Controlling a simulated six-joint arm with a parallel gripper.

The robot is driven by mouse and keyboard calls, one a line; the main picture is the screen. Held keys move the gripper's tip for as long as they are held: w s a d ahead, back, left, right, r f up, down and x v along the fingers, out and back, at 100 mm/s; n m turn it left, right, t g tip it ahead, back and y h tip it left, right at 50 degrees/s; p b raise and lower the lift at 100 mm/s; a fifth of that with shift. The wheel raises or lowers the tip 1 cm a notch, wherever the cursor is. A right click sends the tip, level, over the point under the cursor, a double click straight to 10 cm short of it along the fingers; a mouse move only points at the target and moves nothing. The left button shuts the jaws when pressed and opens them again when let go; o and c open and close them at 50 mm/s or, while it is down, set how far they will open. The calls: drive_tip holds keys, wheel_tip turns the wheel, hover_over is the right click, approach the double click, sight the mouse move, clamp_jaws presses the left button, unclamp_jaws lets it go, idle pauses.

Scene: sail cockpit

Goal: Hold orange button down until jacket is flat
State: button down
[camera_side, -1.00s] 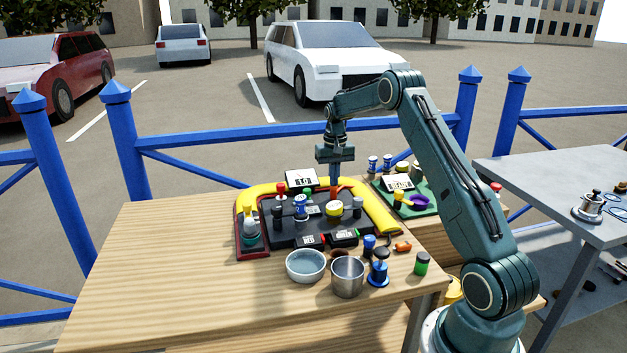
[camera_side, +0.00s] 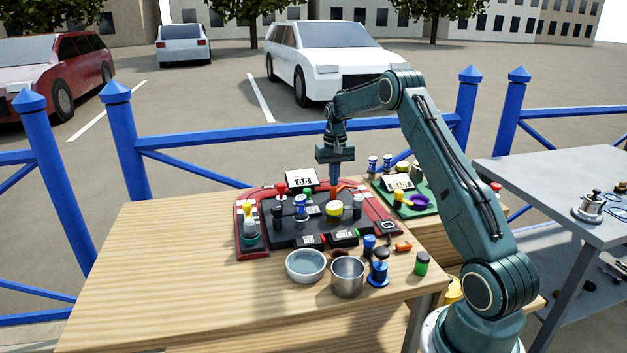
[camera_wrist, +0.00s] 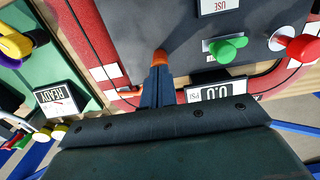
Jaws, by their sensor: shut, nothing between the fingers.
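The jacket (camera_side: 374,211) lies as a flat red U-shaped panel with white patches around the dark console; no raised yellow tube shows on it. Its red surface also shows in the wrist view (camera_wrist: 268,82). My gripper (camera_side: 334,186) is shut and points straight down at the back of the console. In the wrist view its fingertips (camera_wrist: 158,70) are at the orange button (camera_wrist: 160,54), which they partly cover. They look to be touching it, but how far it is pressed cannot be told. The gauge display (camera_wrist: 215,94) reads 0.0 PSI.
A red knob (camera_side: 281,188), a green knob (camera_wrist: 225,48) and a yellow-topped knob (camera_side: 333,209) stand on the console. A green tray with a READY display (camera_side: 397,184) is to the right. A bowl (camera_side: 306,265) and metal cup (camera_side: 348,276) stand in front. The table's left is clear.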

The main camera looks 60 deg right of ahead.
drive_tip(key=shift+r, duration=3.25)
drive_tip(key=shift+r, duration=0.1)
